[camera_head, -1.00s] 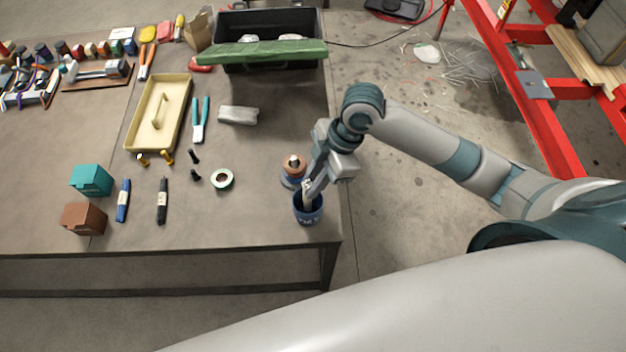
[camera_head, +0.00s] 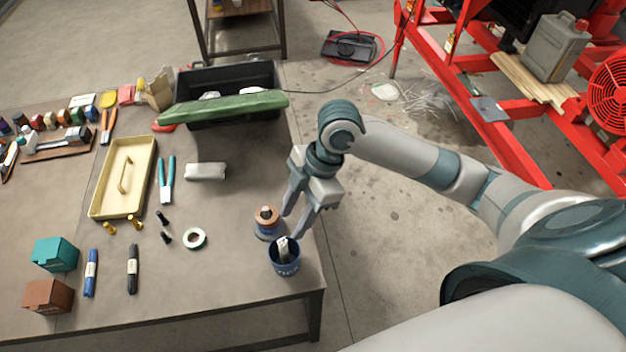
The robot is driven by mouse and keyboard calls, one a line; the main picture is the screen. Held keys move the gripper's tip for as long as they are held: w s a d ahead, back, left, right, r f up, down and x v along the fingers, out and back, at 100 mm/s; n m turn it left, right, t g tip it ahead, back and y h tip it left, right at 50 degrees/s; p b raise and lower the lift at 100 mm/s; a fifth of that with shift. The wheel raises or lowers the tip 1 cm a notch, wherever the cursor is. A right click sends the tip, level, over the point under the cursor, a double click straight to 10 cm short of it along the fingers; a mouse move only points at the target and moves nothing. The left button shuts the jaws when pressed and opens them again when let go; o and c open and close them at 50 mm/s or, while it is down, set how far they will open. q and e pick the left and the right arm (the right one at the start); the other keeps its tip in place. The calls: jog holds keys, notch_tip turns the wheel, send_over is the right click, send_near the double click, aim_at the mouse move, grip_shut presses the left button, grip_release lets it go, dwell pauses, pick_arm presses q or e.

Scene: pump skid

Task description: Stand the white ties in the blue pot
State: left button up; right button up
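The blue pot (camera_head: 286,267) stands near the front right corner of the table. The white ties (camera_head: 283,247) stand in it, their tops showing above the rim and leaning slightly. Their lower part is hidden inside the pot. My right gripper (camera_head: 292,225) is open and empty, its two fingers pointing down just above and behind the pot. It looks apart from the ties. My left gripper is not in view.
A copper-coloured spool (camera_head: 266,220) stands right behind the pot. A roll of tape (camera_head: 194,238), dark bolts and markers lie to the left. A cream tray (camera_head: 126,178) and a black toolbox (camera_head: 228,78) with a green lid sit further back. The table's right edge is close.

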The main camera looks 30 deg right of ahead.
jog(key=b+v, duration=0.2)
jog(key=v, duration=0.9)
jog(key=shift+r, duration=0.4)
jog(key=shift+d, duration=0.1)
dwell(0.6)
